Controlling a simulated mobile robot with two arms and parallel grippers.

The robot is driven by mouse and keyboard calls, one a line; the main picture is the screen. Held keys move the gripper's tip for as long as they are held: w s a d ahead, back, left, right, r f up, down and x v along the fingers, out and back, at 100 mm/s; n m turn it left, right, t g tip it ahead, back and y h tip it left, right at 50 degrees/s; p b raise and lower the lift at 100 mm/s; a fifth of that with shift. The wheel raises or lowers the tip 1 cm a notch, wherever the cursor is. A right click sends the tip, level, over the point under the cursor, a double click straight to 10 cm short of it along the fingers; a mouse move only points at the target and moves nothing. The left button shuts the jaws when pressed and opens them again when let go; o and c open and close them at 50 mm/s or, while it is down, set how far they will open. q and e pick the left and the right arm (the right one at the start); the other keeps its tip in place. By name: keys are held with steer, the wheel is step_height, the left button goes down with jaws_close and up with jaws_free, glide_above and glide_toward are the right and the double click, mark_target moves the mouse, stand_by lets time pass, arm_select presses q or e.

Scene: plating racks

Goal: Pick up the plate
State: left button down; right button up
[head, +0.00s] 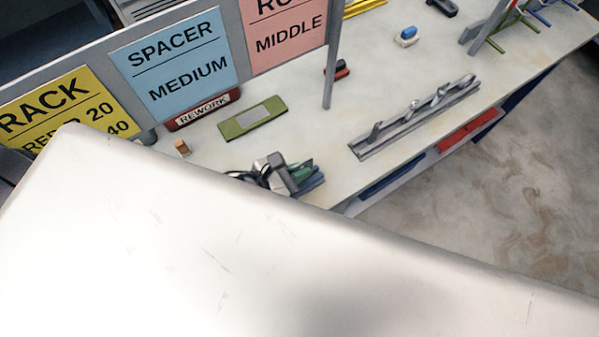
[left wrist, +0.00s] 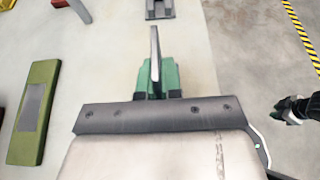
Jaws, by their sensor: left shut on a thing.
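The plate (left wrist: 155,52) shows nearly edge-on in the left wrist view as a thin grey strip. My left gripper (left wrist: 156,78) has green fingers shut on its near end, and the plate stands out past them. In the head view my left gripper (head: 305,172) is over the bench's front edge, partly hidden behind a large pale surface that looks like my own arm; I cannot make out the plate clearly there. A small dark and green part, apparently my right gripper (left wrist: 290,108), is at the right of the left wrist view; its jaws are unclear.
A grey metal rack with upright prongs (head: 415,118) lies along the bench's (head: 300,75) front edge. A green pad (head: 253,118) lies near the blue SPACER MEDIUM sign (head: 175,65). A thin post (head: 332,60) rises behind. Open floor (head: 500,180) lies to the right.

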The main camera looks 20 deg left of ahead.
arm_select(q)
steer(key=shift+r, duration=0.9)
steer(key=s+d+r, duration=0.1)
steer(key=s+r, duration=0.6)
steer(key=s, duration=0.4)
steer(key=shift+s+r+p, duration=0.2)
steer(key=shift+s+p, duration=0.15)
steer(key=shift+p, duration=0.1)
